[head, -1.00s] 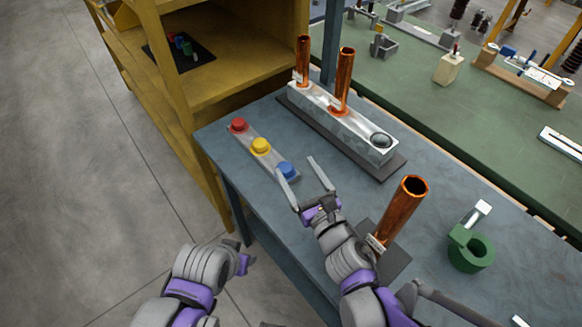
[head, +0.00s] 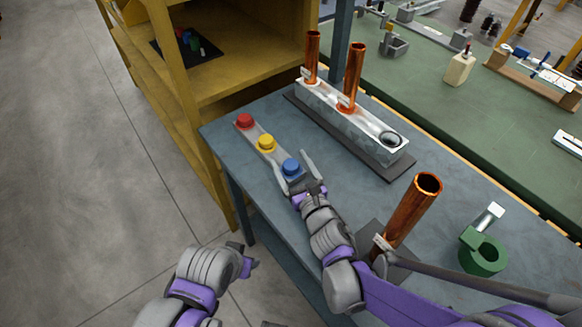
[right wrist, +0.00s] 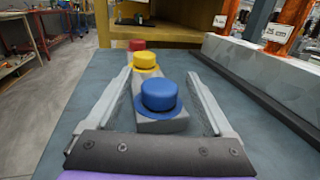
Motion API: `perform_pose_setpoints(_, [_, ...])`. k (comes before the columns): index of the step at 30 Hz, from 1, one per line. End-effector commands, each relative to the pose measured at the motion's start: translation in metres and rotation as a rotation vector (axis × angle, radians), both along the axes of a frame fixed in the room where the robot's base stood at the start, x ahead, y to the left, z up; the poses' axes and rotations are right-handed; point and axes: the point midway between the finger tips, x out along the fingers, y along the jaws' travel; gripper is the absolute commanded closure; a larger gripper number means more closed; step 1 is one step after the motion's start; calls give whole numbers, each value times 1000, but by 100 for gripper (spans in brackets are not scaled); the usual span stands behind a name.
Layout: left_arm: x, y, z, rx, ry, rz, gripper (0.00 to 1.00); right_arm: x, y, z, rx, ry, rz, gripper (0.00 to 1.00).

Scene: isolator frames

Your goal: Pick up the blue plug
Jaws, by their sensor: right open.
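The blue plug (head: 291,167) sits on the near end of a narrow grey strip (head: 253,134), in line with a yellow plug (head: 266,143) and a red plug (head: 244,121). My right gripper (head: 292,172) is open, with one finger on each side of the blue plug. In the right wrist view the blue plug (right wrist: 160,97) stands between the two spread fingers, with visible gaps on both sides. The yellow plug (right wrist: 145,62) and red plug (right wrist: 137,45) are behind it. My left gripper (head: 247,266) is low, off the table's front edge; its fingers are not clear.
A metal block (head: 352,122) with two copper tubes stands behind the strip. A third copper tube (head: 412,210) stands close to my right forearm. A green ring-shaped part (head: 483,255) lies at the right. A yellow shelf (head: 235,80) is at the back left.

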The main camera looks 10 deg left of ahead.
Motion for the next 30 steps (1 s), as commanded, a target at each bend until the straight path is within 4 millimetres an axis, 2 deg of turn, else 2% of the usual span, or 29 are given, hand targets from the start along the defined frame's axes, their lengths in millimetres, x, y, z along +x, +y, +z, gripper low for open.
perform_pose_setpoints(7, [0, 0, 0, 0, 0, 0, 50, 1, 1, 0, 0, 0, 0, 16])
perform_pose_setpoints(21, [0, 0, 0, 0, 0, 0, 50, 1, 0, 0, 1, 1, 0, 100])
perform_pose_setpoints(30, [0, 0, 2, 0, -1, 0, 50, 0, 0, 5, 1, 1, 0, 100])
